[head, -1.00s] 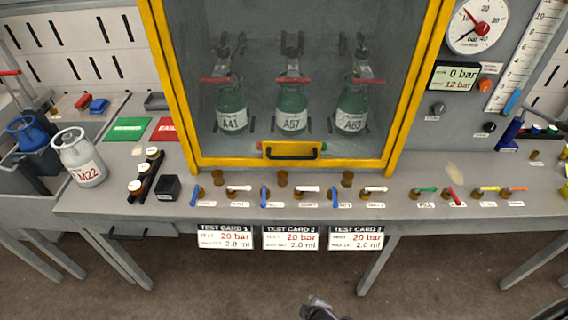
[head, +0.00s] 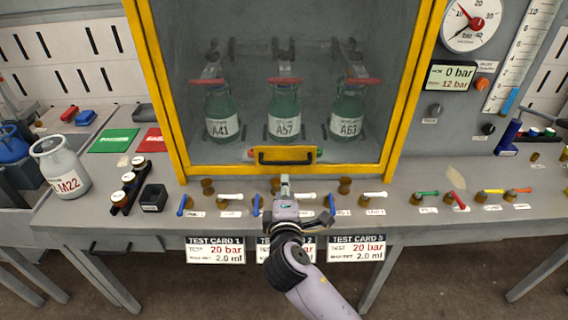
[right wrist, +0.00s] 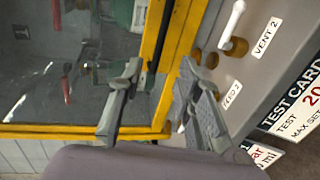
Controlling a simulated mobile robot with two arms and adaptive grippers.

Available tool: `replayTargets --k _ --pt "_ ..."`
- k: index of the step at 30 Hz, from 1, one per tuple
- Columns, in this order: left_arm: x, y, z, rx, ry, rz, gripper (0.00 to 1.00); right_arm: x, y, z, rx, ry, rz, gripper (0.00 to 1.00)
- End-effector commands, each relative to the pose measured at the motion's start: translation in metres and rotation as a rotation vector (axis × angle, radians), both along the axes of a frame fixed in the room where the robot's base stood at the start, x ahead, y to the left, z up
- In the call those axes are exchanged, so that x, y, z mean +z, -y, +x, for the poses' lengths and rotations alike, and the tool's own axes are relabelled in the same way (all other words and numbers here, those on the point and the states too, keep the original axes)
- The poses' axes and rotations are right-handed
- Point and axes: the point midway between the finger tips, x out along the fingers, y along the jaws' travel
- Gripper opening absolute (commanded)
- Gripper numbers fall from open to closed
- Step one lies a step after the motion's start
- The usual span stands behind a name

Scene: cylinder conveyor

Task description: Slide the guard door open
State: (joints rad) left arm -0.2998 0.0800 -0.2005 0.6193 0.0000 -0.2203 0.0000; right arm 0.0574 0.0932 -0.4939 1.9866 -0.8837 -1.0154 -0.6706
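The guard door (head: 407,100) is a yellow-framed clear panel, down in front of three green cylinders. Its black bar handle (head: 285,156) sits on a yellow plate at the bottom edge. My right gripper (head: 284,182) is just below and in front of the handle in the head view, apart from it in the picture. In the right wrist view my right gripper (right wrist: 158,68) has its two fingers spread, with yellow door frame (right wrist: 168,75) showing between and beyond them. Nothing is held. My left gripper is out of view.
A row of valve levers (head: 373,196) lines the bench just below the door, close to my right gripper. Test cards (head: 215,250) hang from the front edge. The cylinder M22 (head: 60,168) stands at left, and a pressure gauge (head: 474,24) is at upper right.

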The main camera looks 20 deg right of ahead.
Motion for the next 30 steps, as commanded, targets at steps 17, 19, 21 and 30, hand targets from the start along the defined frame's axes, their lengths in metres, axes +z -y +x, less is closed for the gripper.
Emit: replayTargets --k 17,19,21,30 --pt "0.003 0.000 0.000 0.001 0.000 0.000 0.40 -0.024 0.032 0.112 -0.001 -0.001 0.001 0.32" --pt "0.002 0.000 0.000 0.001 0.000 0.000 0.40 -0.026 0.034 0.119 0.000 -0.001 0.001 0.32" --pt "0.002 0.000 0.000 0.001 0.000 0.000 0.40 -0.027 0.036 0.124 0.000 -0.001 0.001 0.32" --pt "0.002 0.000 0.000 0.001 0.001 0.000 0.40 -0.029 0.037 0.129 0.000 -0.001 0.004 0.32"
